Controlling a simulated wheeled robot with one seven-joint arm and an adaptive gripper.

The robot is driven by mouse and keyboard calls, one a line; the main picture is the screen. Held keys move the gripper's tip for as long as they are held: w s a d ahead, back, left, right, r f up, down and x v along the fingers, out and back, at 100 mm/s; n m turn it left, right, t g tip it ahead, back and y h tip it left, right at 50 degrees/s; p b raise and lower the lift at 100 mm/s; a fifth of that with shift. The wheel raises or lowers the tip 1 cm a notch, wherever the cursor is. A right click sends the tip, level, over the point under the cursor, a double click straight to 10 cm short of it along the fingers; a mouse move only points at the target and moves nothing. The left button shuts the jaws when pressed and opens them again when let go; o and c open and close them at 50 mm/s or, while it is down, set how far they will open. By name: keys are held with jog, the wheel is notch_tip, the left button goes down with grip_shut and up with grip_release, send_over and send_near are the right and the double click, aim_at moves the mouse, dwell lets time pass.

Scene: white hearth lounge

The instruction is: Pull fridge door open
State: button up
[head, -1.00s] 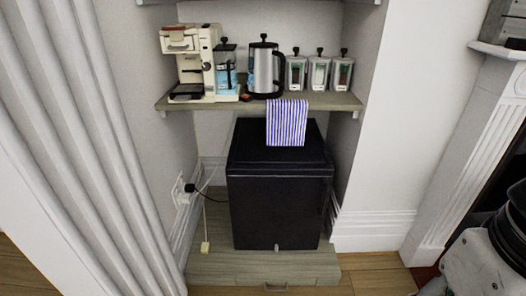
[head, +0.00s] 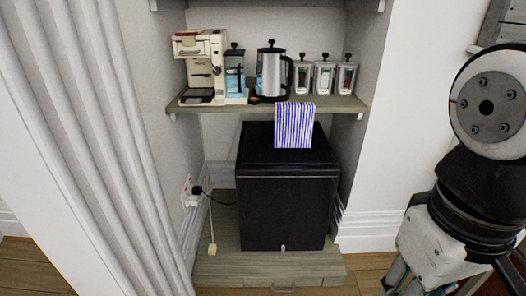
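The fridge (head: 288,205) is a small black box-shaped unit standing in the alcove, on a low grey wooden plinth. Its front faces me and looks closed, with a small pale mark at the bottom of the front. My gripper (head: 400,282) appears at the lower right, partly cut off by the bottom edge of the head view. It is to the right of the fridge and apart from it. Its fingertips are not clear, so I cannot tell whether it is open or shut.
A shelf (head: 210,107) above the fridge holds a coffee maker (head: 203,70), a kettle (head: 270,72) and several canisters (head: 323,77). A striped cloth (head: 294,126) hangs from it. A plug and cord (head: 198,190) are left of the fridge. Ribbed white panelling (head: 85,130) stands at left.

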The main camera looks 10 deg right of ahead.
jog(key=w+d+f+n+h+b, duration=0.1)
jog(key=w+d+f+n+h, duration=0.3)
jog(key=w, duration=0.5)
jog(key=w+d+f+n+g+h, duration=0.1)
jog(key=w+d+f+n+h, duration=0.15)
jog(key=w+d+h, duration=0.4)
jog(key=w+d+f+n+h+b, duration=0.1)
jog(key=w+d+f+n+h, duration=0.25)
jog(key=w, duration=0.75)
jog(key=w+f+n+t+h+b, duration=0.1)
jog(key=w+f+n+t+h, duration=0.1)
jog(key=w+f+n+t, duration=0.7)
jog(key=n+t+y+b, duration=0.4)
jog(key=n+t+b, duration=0.1)
jog(key=n, duration=0.3)
send_near(332, 194)
jog(key=x, duration=1)
jog(key=shift+w+d, duration=0.15)
jog(key=shift+w, duration=0.15)
grip_shut()
